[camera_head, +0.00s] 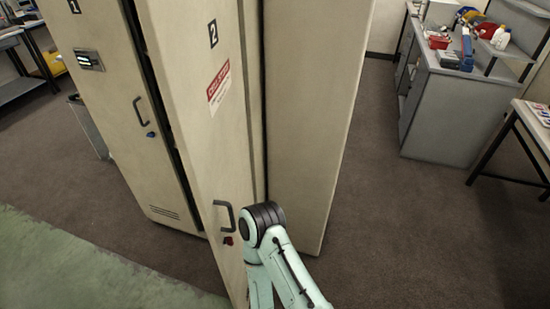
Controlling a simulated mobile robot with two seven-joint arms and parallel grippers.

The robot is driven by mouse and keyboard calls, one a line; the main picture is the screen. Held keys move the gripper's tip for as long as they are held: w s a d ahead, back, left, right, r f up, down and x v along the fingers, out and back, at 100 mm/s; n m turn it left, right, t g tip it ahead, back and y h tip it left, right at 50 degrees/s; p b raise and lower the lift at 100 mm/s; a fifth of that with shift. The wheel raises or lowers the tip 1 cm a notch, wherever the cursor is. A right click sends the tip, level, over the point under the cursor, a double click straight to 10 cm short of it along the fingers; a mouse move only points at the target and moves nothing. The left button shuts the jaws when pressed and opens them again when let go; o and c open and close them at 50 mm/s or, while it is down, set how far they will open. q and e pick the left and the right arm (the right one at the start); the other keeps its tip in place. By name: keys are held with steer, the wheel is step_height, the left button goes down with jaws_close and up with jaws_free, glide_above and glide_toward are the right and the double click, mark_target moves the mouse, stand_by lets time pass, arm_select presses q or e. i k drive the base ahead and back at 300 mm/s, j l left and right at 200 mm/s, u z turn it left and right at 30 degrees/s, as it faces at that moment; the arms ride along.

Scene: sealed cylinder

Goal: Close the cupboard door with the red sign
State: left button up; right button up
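The cupboard door marked 2 (199,120) is beige and stands ajar, out of line with the cupboard body. Its red and white sign (218,87) is on the upper part. Its dark handle (224,215) is low on the door, with a small red lock (228,240) below it. A pale green arm of mine with a black-ringed joint (264,218) comes up from the bottom edge, just right of the handle. I cannot tell whether it touches the door. Neither gripper shows.
A beige door marked 1 (108,95) is to the left. A beige cupboard side (312,120) rises to the right of door 2. Grey carpet (400,230) is open to the right, up to a grey workbench (440,115) and a table (530,125).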

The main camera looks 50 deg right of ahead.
mark_target(194, 46)
steer(key=l+z, duration=0.4)
steer(key=i+l+z, duration=0.1)
steer(key=l+z, duration=0.25)
steer(key=l, duration=0.15)
steer(key=l+z, duration=0.25)
steer(key=l, duration=0.3)
